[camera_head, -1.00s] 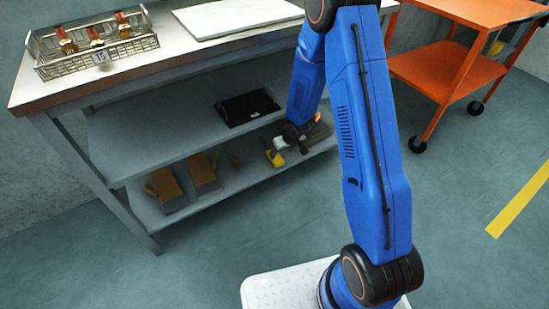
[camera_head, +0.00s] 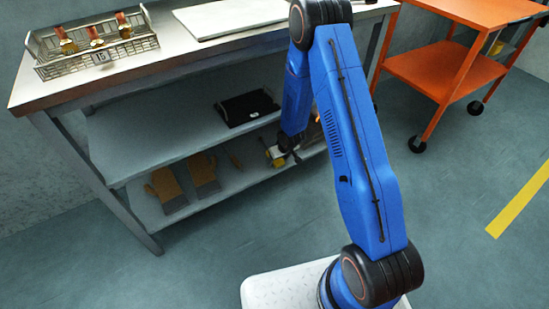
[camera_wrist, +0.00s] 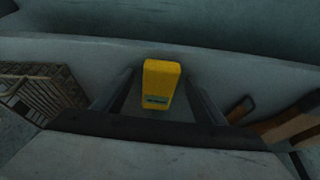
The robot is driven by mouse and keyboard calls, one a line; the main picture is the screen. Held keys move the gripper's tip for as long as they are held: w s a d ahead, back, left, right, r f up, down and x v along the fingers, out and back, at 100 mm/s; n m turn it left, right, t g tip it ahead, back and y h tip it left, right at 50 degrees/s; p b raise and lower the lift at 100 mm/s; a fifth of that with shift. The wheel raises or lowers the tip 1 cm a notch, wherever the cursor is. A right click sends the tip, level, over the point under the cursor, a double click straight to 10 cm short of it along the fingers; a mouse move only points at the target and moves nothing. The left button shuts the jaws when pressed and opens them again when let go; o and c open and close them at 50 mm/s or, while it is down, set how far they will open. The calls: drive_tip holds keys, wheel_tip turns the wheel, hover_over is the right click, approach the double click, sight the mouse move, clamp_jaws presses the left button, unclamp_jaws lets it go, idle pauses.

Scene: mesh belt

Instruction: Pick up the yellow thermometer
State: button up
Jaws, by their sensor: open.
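The yellow thermometer (camera_wrist: 161,82) is a small yellow block with a small dark display at its near end. In the wrist view it is at the middle, between the two dark fingers of my gripper (camera_wrist: 158,98), which stand apart. I cannot tell how far the fingers are above or in front of it. In the head view a bit of yellow (camera_head: 269,151) shows on the lower shelf beside my gripper, which is mostly hidden there by my arm.
A black tray (camera_head: 247,107) is on the shelf above. A wire basket (camera_wrist: 40,88) stands left in the wrist view. An orange cart (camera_head: 445,70) is at right.

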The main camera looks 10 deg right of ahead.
drive_tip(key=shift+c, duration=0.6)
drive_tip(key=c, duration=1.1)
